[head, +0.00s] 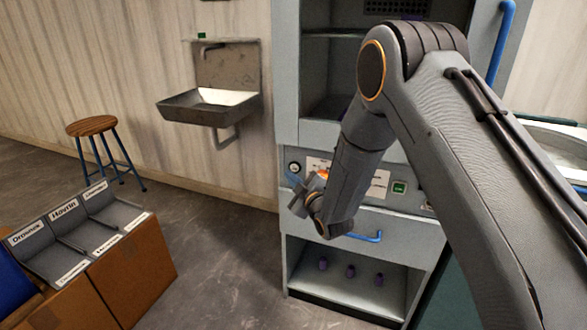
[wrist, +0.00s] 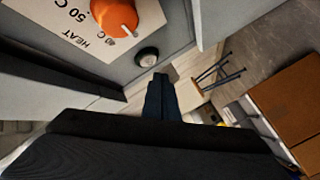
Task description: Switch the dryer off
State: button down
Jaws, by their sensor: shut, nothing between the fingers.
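The dryer is a tall grey cabinet (head: 287,80) with a control panel across its middle. On the panel are an orange heat knob (head: 323,173), a small round black button or dial (head: 294,168) at the left, and a green switch (head: 399,187) further right. The wrist view shows the orange knob (wrist: 114,17) by "HEAT", "40 C" and "50 C" marks, and the round black part (wrist: 147,57) below it. My gripper (head: 292,179) is shut and empty, just below the round black part. Its fingertips (wrist: 160,80) point close beside that part; I cannot tell whether they touch.
A drawer with a blue handle (head: 366,237) is below the panel, above a shelf with purple items (head: 350,271). A steel sink (head: 210,105) and a stool (head: 92,127) stand left. A cardboard box (head: 130,275) with labelled bins is front left. Floor between is clear.

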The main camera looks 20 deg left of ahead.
jog(key=shift+s+a+p, duration=0.15)
jog(key=shift+s+p, duration=0.65)
jog(key=shift+s, duration=1.45)
jog(key=w+d+r+m+g+h+p, duration=0.1)
jog(key=d+r+m+h, duration=0.15)
jog(key=d, duration=0.45)
jog(key=w+d+r+m+g+h, duration=0.1)
jog(key=d+m+h, duration=0.2)
jog(key=d, duration=0.4)
jog(key=s+d+r+m+g+h+p, duration=0.1)
jog(key=s+d+m+g+h, duration=0.1)
jog(key=s+d, duration=0.35)
jog(key=s+d+r+m+g+h+p, duration=0.1)
jog(key=s+d+m, duration=0.1)
jog(key=d, duration=0.7)
jog(key=s+d+r+m+g+h, duration=0.1)
jog(key=s+d+m+g, duration=0.1)
jog(key=s+d, duration=0.3)
jog(key=s+d+r+m+g+p, duration=0.1)
jog(key=s+d, duration=0.4)
jog(key=s, duration=0.8)
jog(key=s+d+r+m+g+h, duration=0.1)
jog(key=s+d+r+m+g, duration=0.2)
jog(key=s, duration=0.6)
jog(key=d+m+g, duration=0.2)
jog(key=shift+s+m+h, duration=0.25)
jog(key=shift+m+h, duration=0.1)
